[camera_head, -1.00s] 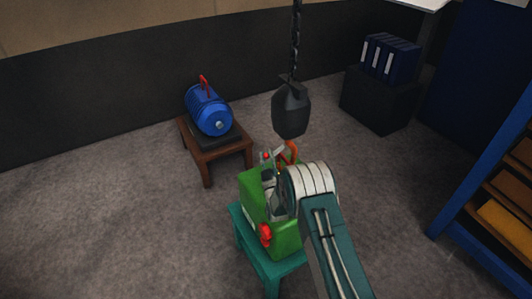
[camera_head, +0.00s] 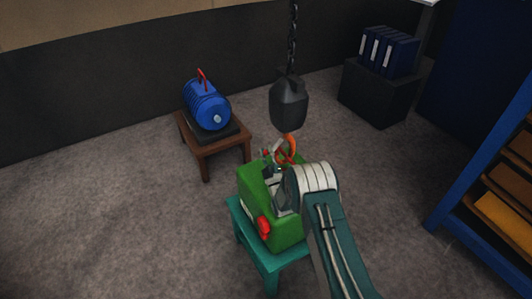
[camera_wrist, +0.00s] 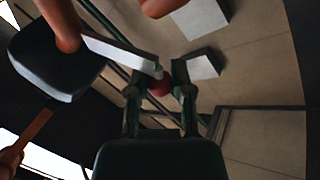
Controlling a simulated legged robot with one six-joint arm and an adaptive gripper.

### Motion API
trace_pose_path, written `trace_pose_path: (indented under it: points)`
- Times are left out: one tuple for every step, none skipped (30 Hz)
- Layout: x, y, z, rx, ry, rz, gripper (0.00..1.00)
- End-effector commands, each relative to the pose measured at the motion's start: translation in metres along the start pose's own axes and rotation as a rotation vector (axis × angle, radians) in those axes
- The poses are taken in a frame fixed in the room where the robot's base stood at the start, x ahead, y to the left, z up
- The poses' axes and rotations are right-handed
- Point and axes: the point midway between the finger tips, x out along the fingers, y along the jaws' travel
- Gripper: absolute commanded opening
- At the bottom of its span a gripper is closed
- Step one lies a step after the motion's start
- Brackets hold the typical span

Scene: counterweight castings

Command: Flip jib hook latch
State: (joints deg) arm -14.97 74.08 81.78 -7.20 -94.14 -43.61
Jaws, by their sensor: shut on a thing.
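The orange hook (camera_head: 287,150) hangs under a dark hook block (camera_head: 289,104) on a chain. Its pale metal latch (camera_wrist: 120,52) is a straight bar with a small red knob (camera_wrist: 159,84) at its end. In the wrist view the orange hook (camera_wrist: 62,22) is at the top left, with the bar running from it to the knob. My gripper (camera_wrist: 158,88) is shut on the red knob, one dark finger on each side. In the head view my wrist hides most of the gripper, and the latch shows only small beside the hook.
A green casting (camera_head: 255,190) with a red part stands on a teal stool (camera_head: 240,228), just below the hook. A blue cylinder (camera_head: 206,104) sits on a brown stool (camera_head: 203,155) behind left. A black box (camera_head: 377,95) with binders and blue shelving (camera_head: 480,150) are at right.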

Motion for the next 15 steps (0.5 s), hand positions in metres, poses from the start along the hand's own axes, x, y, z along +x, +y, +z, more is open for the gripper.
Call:
trace_pose_path:
  points:
    - [-0.0009,-0.0008,0.0009,0.001,-0.003,-0.002,0.38]
    - [-0.0010,-0.0007,0.0009,0.001,-0.003,-0.002,0.51]
    - [-0.0009,-0.0007,0.0008,0.001,-0.003,-0.002,0.65]
    - [-0.0008,-0.0006,0.0007,0.001,-0.003,-0.002,0.65]
    - [-0.0008,-0.0005,0.0006,0.001,-0.003,-0.002,0.65]
    - [-0.0007,-0.0004,0.0005,0.001,-0.003,-0.001,0.65]
    - [-0.0007,-0.0004,0.0005,0.001,-0.002,-0.001,0.65]
    - [-0.0006,-0.0003,0.0004,0.001,-0.002,-0.001,0.65]
    - [-0.0006,-0.0003,0.0004,0.001,-0.002,-0.001,0.65]
    - [-0.0006,-0.0002,0.0003,0.001,-0.002,-0.001,0.65]
    - [-0.0005,-0.0002,0.0003,0.001,-0.002,-0.001,0.65]
    - [-0.0005,-0.0002,0.0002,0.001,-0.002,-0.001,0.65]
    - [-0.0006,-0.0001,0.0002,0.001,-0.002,-0.001,0.65]
    - [-0.0011,-0.0002,0.0003,0.001,-0.002,-0.001,0.65]
    - [-0.0026,-0.0003,0.0004,0.001,-0.003,-0.001,0.65]
